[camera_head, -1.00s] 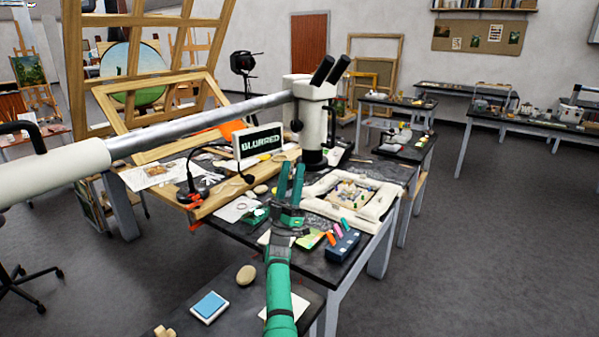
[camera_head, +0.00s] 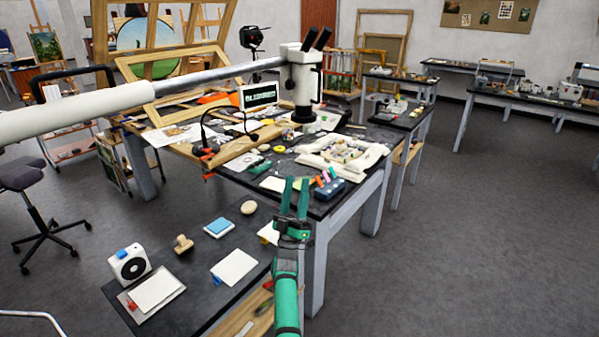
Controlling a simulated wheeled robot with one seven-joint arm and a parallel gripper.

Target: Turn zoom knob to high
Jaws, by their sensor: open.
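A white stereo microscope (camera_head: 303,75) with black eyepieces hangs on a long boom arm (camera_head: 200,81) over the far part of the dark worktable. A dark knob (camera_head: 287,86) shows on the left side of its head; its setting is too small to read. A small display (camera_head: 259,95) stands left of the microscope with lit green text that I cannot read clearly. My green gripper (camera_head: 295,182) is open and empty, its two fingers pointing up in the picture. It is in front of the table's near edge, well short of the microscope.
A white padded tray (camera_head: 378,152) of small pieces and a blue holder (camera_head: 328,190) with coloured markers lie near my gripper. A lower dark table (camera_head: 195,256) holds a blue pad, a stamp and papers. Open floor (camera_head: 460,240) lies to the right.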

